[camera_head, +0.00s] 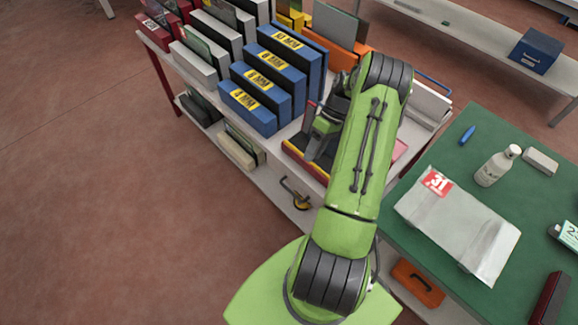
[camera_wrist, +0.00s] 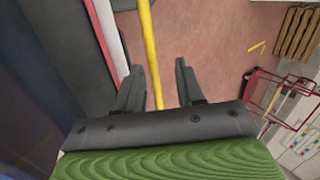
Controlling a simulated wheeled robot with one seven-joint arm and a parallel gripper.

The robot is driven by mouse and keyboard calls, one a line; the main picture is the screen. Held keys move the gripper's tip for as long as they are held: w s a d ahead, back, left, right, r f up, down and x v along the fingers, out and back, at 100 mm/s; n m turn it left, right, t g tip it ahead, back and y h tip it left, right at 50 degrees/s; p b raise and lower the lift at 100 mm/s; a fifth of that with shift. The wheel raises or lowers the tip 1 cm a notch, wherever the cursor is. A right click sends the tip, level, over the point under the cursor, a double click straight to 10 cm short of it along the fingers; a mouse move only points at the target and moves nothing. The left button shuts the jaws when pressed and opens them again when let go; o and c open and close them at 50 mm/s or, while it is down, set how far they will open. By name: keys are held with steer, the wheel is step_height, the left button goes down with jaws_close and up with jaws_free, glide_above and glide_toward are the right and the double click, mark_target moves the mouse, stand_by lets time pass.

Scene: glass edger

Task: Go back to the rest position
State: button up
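My arm reaches out over the shelf rack (camera_head: 165,65). At its end, in the head view, my dark gripper is partly hidden by the arm, above a red tray with a yellow edge (camera_head: 298,160). In the wrist view, the two dark fingers of my gripper (camera_wrist: 157,80) stand apart with a clear gap. Nothing is held between them. A yellow strip (camera_wrist: 150,45) shows behind the gap, close to the left finger; I cannot tell whether they touch.
Blue "MPM"-labelled blocks (camera_head: 248,108) and an orange holder (camera_head: 337,55) stand on the rack beside my arm. To the right, a green table (camera_head: 400,225) bears a grey-white packet (camera_head: 460,228) and a bottle (camera_head: 494,168). The floor (camera_head: 80,170) at left is clear.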

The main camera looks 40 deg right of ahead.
stand_by(0.3)
steer(key=shift+r, duration=0.1)
step_height(320, 180, up, 9)
steer(key=p, duration=0.9)
steer(key=shift+r, duration=0.15)
